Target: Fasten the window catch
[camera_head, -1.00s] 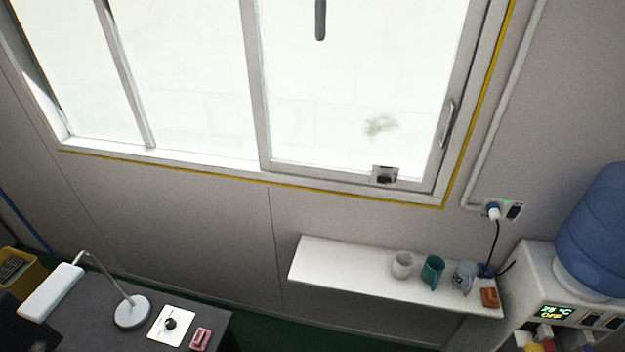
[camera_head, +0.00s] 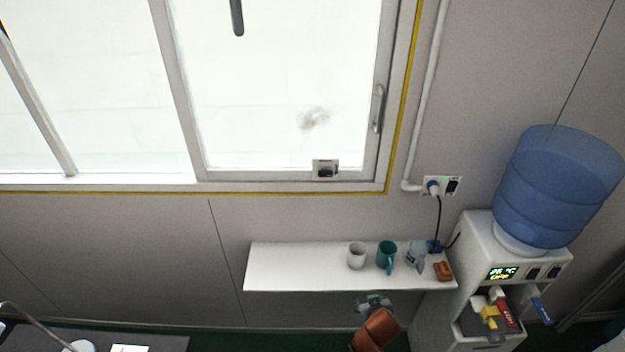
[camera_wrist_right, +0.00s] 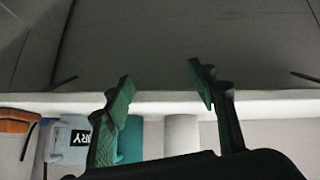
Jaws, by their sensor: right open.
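The window (camera_head: 290,80) fills the upper left of the head view. A small catch (camera_head: 325,169), a dark piece on a pale plate, sits on the bottom rail of the sash near its right corner. I cannot tell whether it is fastened. A slim upright handle (camera_head: 379,108) is on the sash's right stile. My right gripper (camera_head: 373,302) is just below the front edge of the shelf, well below the catch. In the right wrist view its green fingers (camera_wrist_right: 160,85) are spread apart with nothing between them. My left gripper is in neither view.
A white shelf (camera_head: 300,268) juts out between my right gripper and the window. A water dispenser (camera_head: 480,240) stands at right. Its left end is clear.

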